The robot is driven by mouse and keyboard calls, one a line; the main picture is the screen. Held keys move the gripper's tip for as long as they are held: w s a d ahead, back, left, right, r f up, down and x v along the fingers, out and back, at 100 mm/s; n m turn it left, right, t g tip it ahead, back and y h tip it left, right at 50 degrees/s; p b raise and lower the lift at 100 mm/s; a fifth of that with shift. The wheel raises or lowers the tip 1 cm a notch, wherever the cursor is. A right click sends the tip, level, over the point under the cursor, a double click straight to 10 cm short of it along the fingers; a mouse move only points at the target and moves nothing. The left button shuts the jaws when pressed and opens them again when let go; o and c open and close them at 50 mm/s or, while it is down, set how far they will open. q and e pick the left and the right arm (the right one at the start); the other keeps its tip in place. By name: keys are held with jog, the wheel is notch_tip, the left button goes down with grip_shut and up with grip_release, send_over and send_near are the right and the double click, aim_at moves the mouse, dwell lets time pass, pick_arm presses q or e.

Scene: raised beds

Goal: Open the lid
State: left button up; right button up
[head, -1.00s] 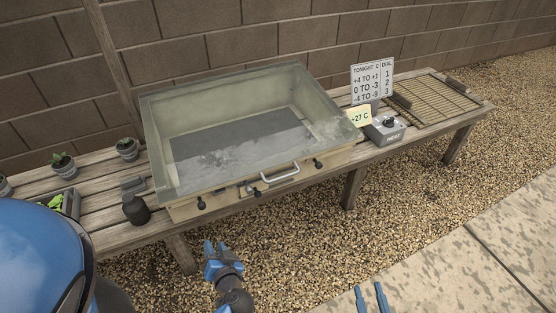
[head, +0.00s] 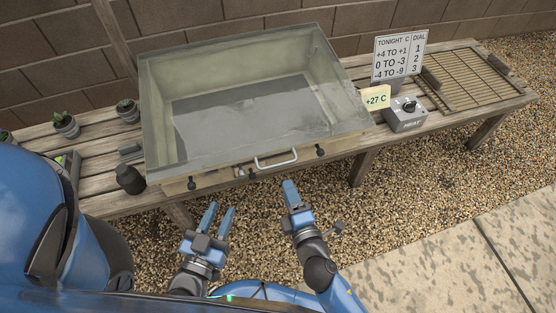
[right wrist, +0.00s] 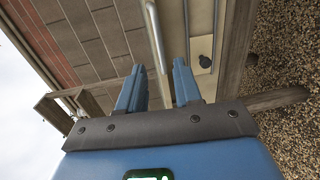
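The lid (head: 225,140) is a clear glazed panel in a frame, lying shut over a box-shaped cold frame (head: 220,178) on the bench. A silver bar handle (head: 276,164) is on its front edge; a metal bar, probably this handle, shows in the right wrist view (right wrist: 156,38). Dark knobs sit on the front at left (head: 191,184) and right (head: 320,151). My right gripper (head: 288,184) is just below and right of the handle, apart from it in the picture; its fingers are spread and empty in the right wrist view (right wrist: 158,80). My left gripper (head: 219,208) is open and empty, in front of the box.
A grey heater dial box (head: 405,118), a +27 C card (head: 376,98) and a temperature sign (head: 399,55) stand right of the box. A slatted rack (head: 465,80) lies beyond. Small pots (head: 65,125) and a dark jar (head: 130,179) are at left. Gravel is clear in front.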

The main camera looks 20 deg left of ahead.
aim_at(279, 163)
jog(key=x, duration=1)
jog(key=shift+w+f, duration=0.1)
grip_shut()
